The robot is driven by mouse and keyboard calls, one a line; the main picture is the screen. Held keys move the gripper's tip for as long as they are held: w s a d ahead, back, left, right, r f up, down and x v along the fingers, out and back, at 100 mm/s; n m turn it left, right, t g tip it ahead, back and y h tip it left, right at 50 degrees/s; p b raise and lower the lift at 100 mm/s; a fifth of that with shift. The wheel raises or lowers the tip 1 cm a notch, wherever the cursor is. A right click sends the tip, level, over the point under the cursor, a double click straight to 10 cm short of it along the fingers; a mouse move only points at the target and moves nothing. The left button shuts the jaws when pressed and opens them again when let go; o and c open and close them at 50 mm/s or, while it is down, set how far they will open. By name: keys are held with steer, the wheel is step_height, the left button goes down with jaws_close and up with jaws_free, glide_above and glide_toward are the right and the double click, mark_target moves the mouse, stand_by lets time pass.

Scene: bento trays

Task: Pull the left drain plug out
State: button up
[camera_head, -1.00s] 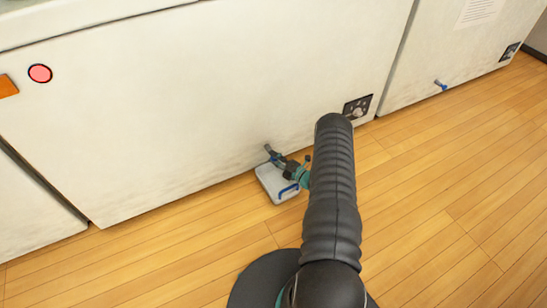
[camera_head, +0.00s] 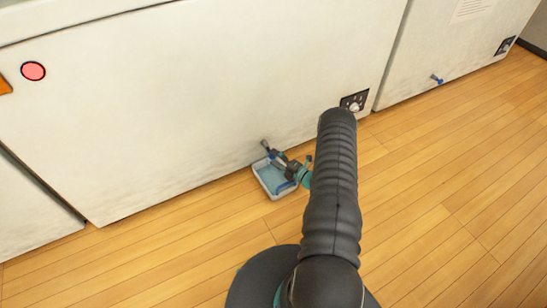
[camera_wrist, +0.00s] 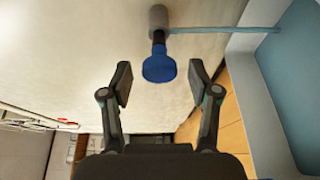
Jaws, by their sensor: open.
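The left drain plug (camera_wrist: 159,67) has a blue knob on a black shaft at the end of a grey spout (camera_wrist: 158,18). The spout (camera_head: 264,143) comes low out of the white cabinet front in the head view. My gripper (camera_wrist: 160,83) is open, its fingers on either side of the knob's near end, with gaps and no contact visible. A thin pale-blue stream (camera_wrist: 225,30) runs from the spout to a white tray (camera_wrist: 243,44) with blue inside. The tray (camera_head: 274,196) stands on the floor below. My gripper (camera_head: 287,167) partly covers the plug in the head view.
Another blue plug (camera_head: 437,79) sits on the right cabinet. A dark socket panel (camera_head: 353,101) is low on the left cabinet, close to my arm. A red button (camera_head: 33,71) is at upper left. The wooden floor (camera_head: 440,200) is clear on the right.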

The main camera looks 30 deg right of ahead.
steer(key=v, duration=1.1)
steer(key=shift+w, duration=0.1)
